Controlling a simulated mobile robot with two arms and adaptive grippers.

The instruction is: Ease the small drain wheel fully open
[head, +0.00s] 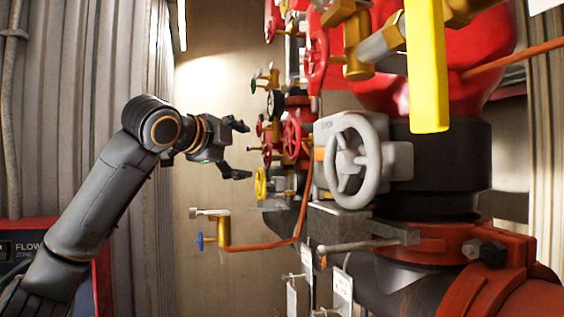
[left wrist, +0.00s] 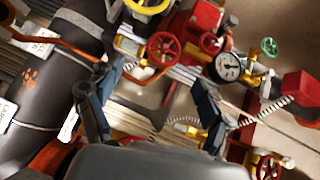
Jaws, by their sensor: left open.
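Several small wheels sit on the red pipework, and I cannot tell which is the drain wheel. In the head view a yellow wheel (head: 261,183), a red wheel (head: 292,138) and a green wheel (head: 254,85) stand near my left gripper (head: 242,150). That gripper is open and empty, its fingers pointing right toward the cluster, apparently short of it. In the left wrist view a red wheel (left wrist: 163,49) and a smaller red wheel (left wrist: 209,43) show beyond the open fingers (left wrist: 157,88). My right gripper is out of view.
A large grey wheel (head: 353,160) stands right of the cluster. A brass valve (head: 223,231) with a blue handle hangs lower, on an orange pipe. A dial gauge (left wrist: 229,67) is close to the right finger. Corrugated wall (head: 90,90) bounds the left.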

